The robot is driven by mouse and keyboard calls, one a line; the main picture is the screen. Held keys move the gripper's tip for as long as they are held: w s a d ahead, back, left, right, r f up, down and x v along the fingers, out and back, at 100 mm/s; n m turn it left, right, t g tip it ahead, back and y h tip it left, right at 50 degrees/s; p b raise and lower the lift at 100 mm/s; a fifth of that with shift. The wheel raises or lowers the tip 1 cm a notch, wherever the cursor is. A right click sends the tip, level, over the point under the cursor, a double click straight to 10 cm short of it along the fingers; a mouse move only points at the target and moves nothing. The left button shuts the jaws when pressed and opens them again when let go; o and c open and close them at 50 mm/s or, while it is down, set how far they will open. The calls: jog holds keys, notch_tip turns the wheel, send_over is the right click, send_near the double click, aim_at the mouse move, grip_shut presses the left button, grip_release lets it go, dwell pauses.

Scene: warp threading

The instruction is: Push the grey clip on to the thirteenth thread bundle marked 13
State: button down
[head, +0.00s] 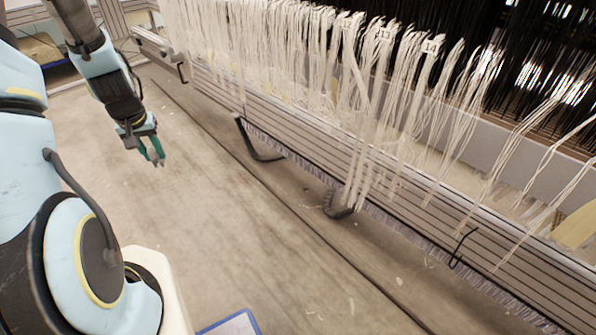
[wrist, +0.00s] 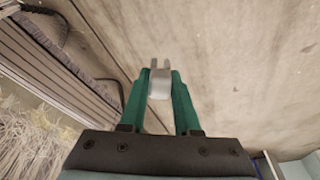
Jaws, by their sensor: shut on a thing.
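The thread bundle marked 13 (head: 381,75) hangs at the upper right of the head view, just left of the bundle marked 14 (head: 428,75). My gripper (head: 158,160) is at the left of the head view, low over bare floor and well away from the bundles. In the wrist view my gripper (wrist: 159,95) has its green fingers shut on the grey clip (wrist: 160,84). The clip's two prongs point away from the fingers. In the head view the clip is too small to make out clearly.
A long slatted beam (head: 330,165) runs diagonally below the threads, with dark curved brackets (head: 257,145) sticking out from it. Many other white bundles (head: 250,50) hang to the left of 13. The floor (head: 230,220) between me and the beam is clear.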

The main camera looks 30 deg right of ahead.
jog(key=w+d+f+m+t+h+b, duration=0.1)
jog(key=w+d+f+m+t+b, duration=0.1)
jog(key=d+f+b, duration=0.4)
jog(key=w+d+f+m+t+h+b, duration=0.15)
jog(key=d+b, duration=0.25)
jog(key=d, duration=0.4)
jog(key=m+g+h+b, duration=0.2)
jog(key=m+h+b, duration=0.95)
jog(key=b, duration=1.25)
send_near(366, 139)
jog(key=shift+d+f+n+h, duration=0.15)
jog(key=shift+d+n+h, duration=0.5)
jog(key=shift+d+n, duration=0.1)
jog(key=shift+d+f+n+h, duration=0.1)
jog(key=shift+d+n+h, duration=0.55)
jog(key=shift+d+n, duration=0.15)
jog(key=shift+x, duration=2.35)
